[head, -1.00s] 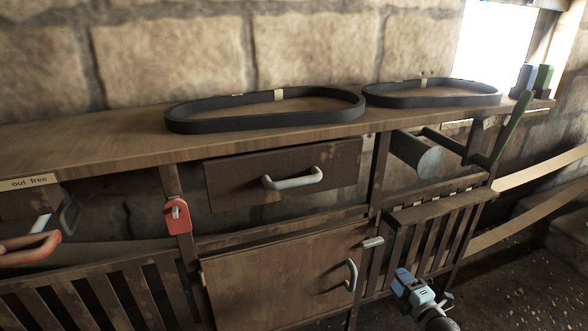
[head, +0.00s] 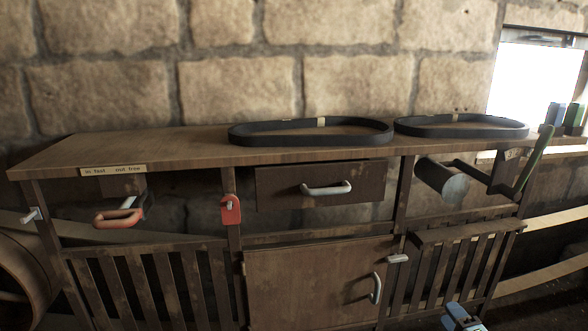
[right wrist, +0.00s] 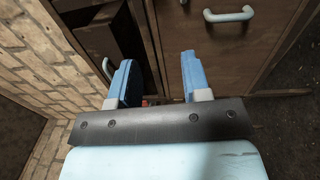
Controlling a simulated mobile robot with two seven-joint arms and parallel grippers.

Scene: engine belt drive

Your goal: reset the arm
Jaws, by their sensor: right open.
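My right gripper (head: 462,318) shows only in part at the bottom edge of the head view, right of the lower door (head: 310,285). In the right wrist view its two blue fingers (right wrist: 158,72) stand apart with nothing between them. The dark bench front lies beyond the fingers, and the gripper looks clear of it. My left gripper is not in view.
Two black belts (head: 310,133) (head: 460,127) lie on the bench top (head: 110,150). A drawer (head: 325,176), an orange-red handle (head: 118,216), a red tag (head: 230,208), a grey cylinder (head: 445,182) and a green lever (head: 535,155) line the front. Floor shows at the lower right.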

